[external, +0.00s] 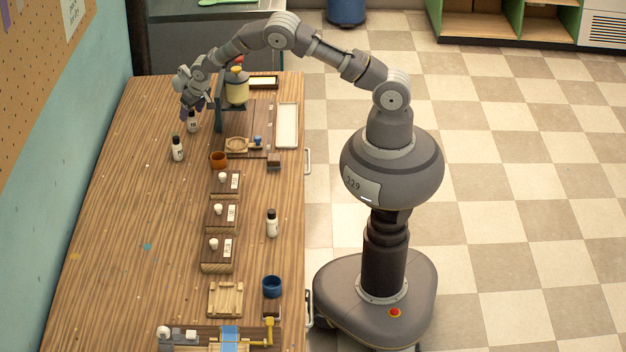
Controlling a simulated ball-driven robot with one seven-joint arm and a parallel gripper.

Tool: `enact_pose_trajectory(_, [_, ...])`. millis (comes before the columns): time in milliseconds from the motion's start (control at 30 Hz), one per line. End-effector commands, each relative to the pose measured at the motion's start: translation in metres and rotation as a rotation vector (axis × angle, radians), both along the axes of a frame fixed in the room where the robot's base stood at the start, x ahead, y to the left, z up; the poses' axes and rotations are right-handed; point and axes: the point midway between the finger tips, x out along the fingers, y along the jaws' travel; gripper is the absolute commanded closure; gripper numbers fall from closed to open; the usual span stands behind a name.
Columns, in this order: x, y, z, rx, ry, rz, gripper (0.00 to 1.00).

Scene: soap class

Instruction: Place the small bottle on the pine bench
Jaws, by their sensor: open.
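The long wood-grained bench (130,230) runs along the left wall. Small white bottles with black caps stand on it. One bottle (192,124) is at the far left, just below my gripper, its upper part partly hidden. A second bottle (177,152) stands upright a little nearer the camera. A third bottle (272,225) stands upright near the right edge. My gripper (191,112) is open and points down at the far bottle. I cannot tell whether its fingers are around that bottle or above it. I cannot tell the bottles apart by size.
A stand with a cream vessel (237,90) is close right of my gripper. A terracotta cup (219,159), dark wooden blocks with white knobs (221,212), a wooden crate (226,299) and a blue cup (272,286) line the right half. The bench's left half is mostly clear.

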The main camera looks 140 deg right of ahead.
Motion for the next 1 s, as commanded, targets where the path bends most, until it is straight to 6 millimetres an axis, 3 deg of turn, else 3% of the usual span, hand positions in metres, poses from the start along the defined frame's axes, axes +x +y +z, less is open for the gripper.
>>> enact_pose_trajectory(100, [0.000,0.011,0.033,-0.003,-0.001,0.001,0.35])
enact_pose_trajectory(333, [-0.002,0.029,0.074,-0.002,-0.001,0.000,0.35])
enact_pose_trajectory(767, [0.001,0.036,0.089,-0.004,-0.003,0.007,0.35])
enact_pose_trajectory(867, [0.025,0.046,0.113,-0.027,-0.028,0.056,0.35])
enact_pose_trajectory(967, [0.078,0.074,0.168,-0.079,-0.083,0.176,0.35])
enact_pose_trajectory(1000, [0.104,0.092,0.199,-0.107,-0.114,0.239,0.35])
